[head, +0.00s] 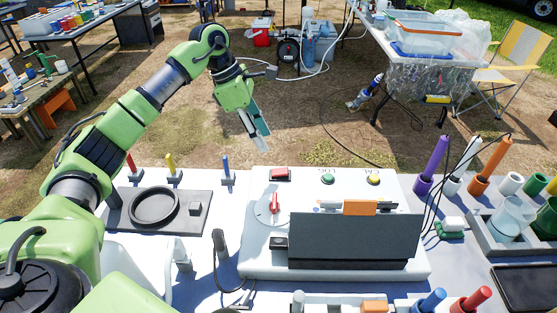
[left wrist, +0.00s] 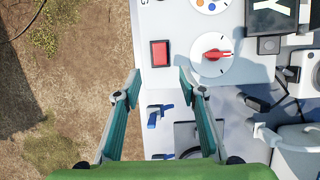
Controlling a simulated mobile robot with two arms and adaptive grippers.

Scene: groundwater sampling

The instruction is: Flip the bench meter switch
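The bench meter (head: 400,215) is a white box on the bench with a dark, raised screen panel (head: 345,240). Its red rocker switch (head: 280,174) sits at the far left of its top face; the switch shows in the left wrist view (left wrist: 159,53) too. A red-pointer dial (head: 274,206) is just nearer than the switch. My left gripper (head: 260,145) hangs above and beyond the meter's far edge. In the left wrist view my left gripper (left wrist: 158,74) is open and empty, fingers apart on either side of the switch's line, not touching it. My right gripper is not seen.
Green (head: 328,179) and yellow (head: 374,180) buttons lie right of the switch. A black plate with a ring (head: 155,207) and small coloured-handled stands are to the left. Several thick coloured probes (head: 430,165) stand at right. Open ground lies beyond the bench.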

